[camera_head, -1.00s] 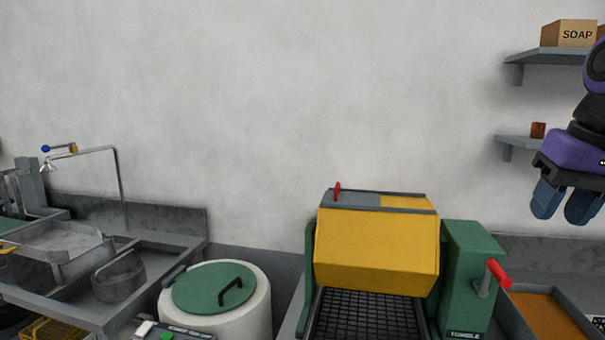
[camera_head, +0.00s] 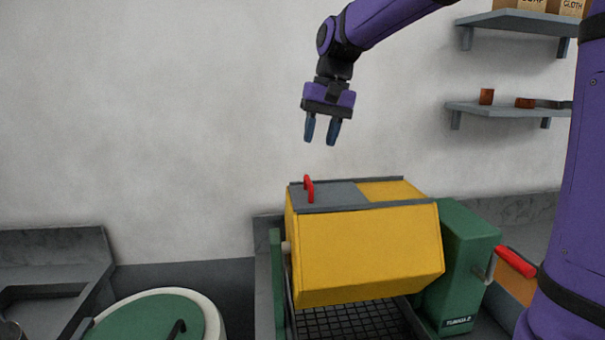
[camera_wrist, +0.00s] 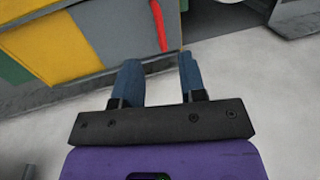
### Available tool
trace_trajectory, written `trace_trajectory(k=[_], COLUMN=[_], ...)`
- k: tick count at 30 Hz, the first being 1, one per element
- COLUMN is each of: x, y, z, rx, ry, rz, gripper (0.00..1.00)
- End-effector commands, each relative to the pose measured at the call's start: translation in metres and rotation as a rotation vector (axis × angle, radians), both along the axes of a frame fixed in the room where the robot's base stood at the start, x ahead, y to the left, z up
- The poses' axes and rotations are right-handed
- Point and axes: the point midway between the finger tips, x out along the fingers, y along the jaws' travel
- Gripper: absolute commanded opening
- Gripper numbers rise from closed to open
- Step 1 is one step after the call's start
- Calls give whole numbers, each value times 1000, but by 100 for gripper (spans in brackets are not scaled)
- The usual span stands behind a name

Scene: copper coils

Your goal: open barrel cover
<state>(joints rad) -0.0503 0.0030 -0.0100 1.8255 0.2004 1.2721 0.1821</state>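The yellow barrel (camera_head: 365,255) is a faceted drum lying on its side in a green-framed machine. Its cover is a grey panel (camera_head: 335,196) on top with a red handle (camera_head: 309,189) near its left end. The cover is shut on the barrel. In the wrist view the red handle (camera_wrist: 158,25) and grey cover (camera_wrist: 110,35) show at the top, beyond the fingers. My gripper (camera_head: 321,130) hangs fingers-down above the barrel, a little above and right of the handle in the head view. It is open and empty, with a gap between its blue fingers (camera_wrist: 160,80).
A green box (camera_head: 468,260) with a red crank handle (camera_head: 516,262) stands right of the barrel. A white drum with a green lid (camera_head: 150,318) is at lower left. Wall shelves (camera_head: 510,110) hold small items at right. The wall area left of my gripper is clear.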

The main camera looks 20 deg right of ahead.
Motion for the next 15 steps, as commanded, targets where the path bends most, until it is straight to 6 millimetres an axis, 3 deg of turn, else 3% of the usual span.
trace_trajectory(k=[9, 15], x=[2, 2], y=[11, 16], z=[-56, -80], rx=[0, -1], ry=[4, 2], rz=[2, 1], gripper=[38, 38])
